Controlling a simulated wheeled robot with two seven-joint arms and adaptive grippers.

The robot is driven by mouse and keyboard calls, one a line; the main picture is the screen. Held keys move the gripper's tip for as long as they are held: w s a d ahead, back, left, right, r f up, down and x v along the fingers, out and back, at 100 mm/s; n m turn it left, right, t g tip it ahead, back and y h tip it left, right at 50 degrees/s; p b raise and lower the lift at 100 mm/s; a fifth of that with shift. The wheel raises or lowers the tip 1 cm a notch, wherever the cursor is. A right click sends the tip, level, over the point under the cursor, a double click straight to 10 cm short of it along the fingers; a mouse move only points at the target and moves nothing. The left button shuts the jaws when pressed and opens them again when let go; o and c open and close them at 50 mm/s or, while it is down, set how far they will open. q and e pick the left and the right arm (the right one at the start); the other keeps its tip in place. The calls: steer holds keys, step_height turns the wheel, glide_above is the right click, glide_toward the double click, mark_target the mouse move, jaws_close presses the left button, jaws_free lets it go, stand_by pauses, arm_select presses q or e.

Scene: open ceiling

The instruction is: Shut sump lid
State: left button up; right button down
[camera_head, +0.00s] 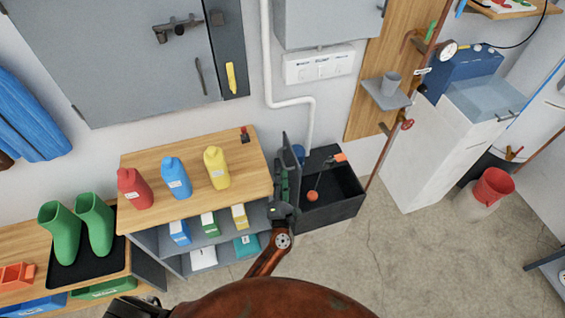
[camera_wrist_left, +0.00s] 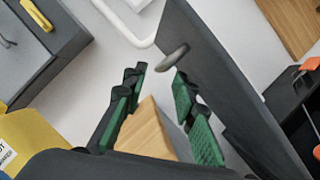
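The sump (camera_head: 345,205) is a dark open box on the floor against the wall, with an orange ball float (camera_head: 312,196) inside. Its dark lid (camera_head: 291,150) stands raised, roughly upright, at the box's left side. In the left wrist view the lid (camera_wrist_left: 225,85) is a tall dark panel with a small grey handle (camera_wrist_left: 173,57). My left gripper (camera_head: 284,185) is at the lid, on its shelf side. In the left wrist view its green-padded fingers (camera_wrist_left: 158,75) are apart with nothing between them, the handle just beyond the tips.
A wooden-topped shelf (camera_head: 250,158) with red, blue and yellow bottles stands close left of the lid. A white pipe (camera_head: 310,125) runs down the wall behind. A white cabinet (camera_head: 425,150) and red bucket (camera_head: 492,187) stand to the right. The floor in front is clear.

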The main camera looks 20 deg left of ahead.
mark_target(282, 161)
arm_select(q)
steer(key=x, duration=0.4)
steer(key=shift+w+a+r, duration=0.1)
steer(key=shift+w+a, duration=0.05)
steer(key=shift+w, duration=0.45)
arm_select(e)
steer(key=shift+w+d, duration=0.35)
steer(key=shift+d, duration=0.05)
arm_select(q)
steer(key=shift+c, duration=0.6)
jaws_close()
arm_select(e)
steer(key=shift+s, duration=0.25)
steer(key=shift+a, duration=0.2)
